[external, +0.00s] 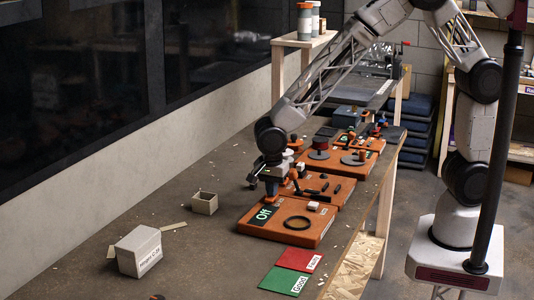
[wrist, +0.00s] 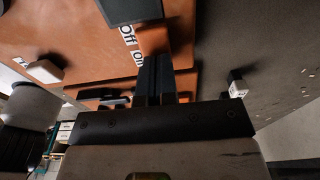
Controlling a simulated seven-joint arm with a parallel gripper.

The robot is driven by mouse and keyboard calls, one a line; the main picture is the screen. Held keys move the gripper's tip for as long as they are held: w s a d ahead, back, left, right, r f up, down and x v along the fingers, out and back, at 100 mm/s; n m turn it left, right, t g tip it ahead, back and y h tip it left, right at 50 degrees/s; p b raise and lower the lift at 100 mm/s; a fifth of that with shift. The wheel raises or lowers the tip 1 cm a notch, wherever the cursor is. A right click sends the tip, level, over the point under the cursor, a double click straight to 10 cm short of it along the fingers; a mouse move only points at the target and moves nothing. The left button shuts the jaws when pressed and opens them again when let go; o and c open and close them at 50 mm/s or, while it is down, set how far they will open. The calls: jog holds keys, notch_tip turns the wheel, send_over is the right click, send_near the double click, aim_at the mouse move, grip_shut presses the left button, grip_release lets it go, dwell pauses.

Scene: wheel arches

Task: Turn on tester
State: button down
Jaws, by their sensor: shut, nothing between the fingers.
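The tester appears to be the orange board (external: 318,230) at the near end of the row, with a dark screen reading "Off" (external: 264,214) and a black ring lying on it. A small white part (external: 313,205) sits near its back edge. My gripper (external: 271,190) is shut and empty, pointing down close to the board's back left corner, behind the screen. In the wrist view, my gripper's closed dark fingers (wrist: 157,62) are beside small "Off" and "on" labels (wrist: 132,45) on orange. I cannot tell whether the fingertips touch anything; the switch itself is not clear.
More orange boards with parts (external: 322,188) stand behind. Green "Good" (external: 284,280) and red (external: 299,259) mats lie in front. A small open box (external: 204,203) and a labelled white bin (external: 139,251) stand left. The table between has only small scraps.

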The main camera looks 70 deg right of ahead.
aim_at(270, 199)
jog(key=shift+s+a+f, duration=0.1)
jog(key=shift+s+f, duration=0.2)
jog(key=shift+f, duration=0.2)
notch_tip(270, 199, up, 15)
jog(key=a, duration=0.1)
jog(key=shift+w, duration=0.3)
jog(key=shift+a, duration=0.2)
jog(key=shift+a+h, duration=0.4)
jog(key=shift+h, duration=0.3)
jog(key=shift+s, duration=0.1)
jog(key=x, duration=1.4)
jog(key=shift+d, duration=0.1)
dwell(0.5)
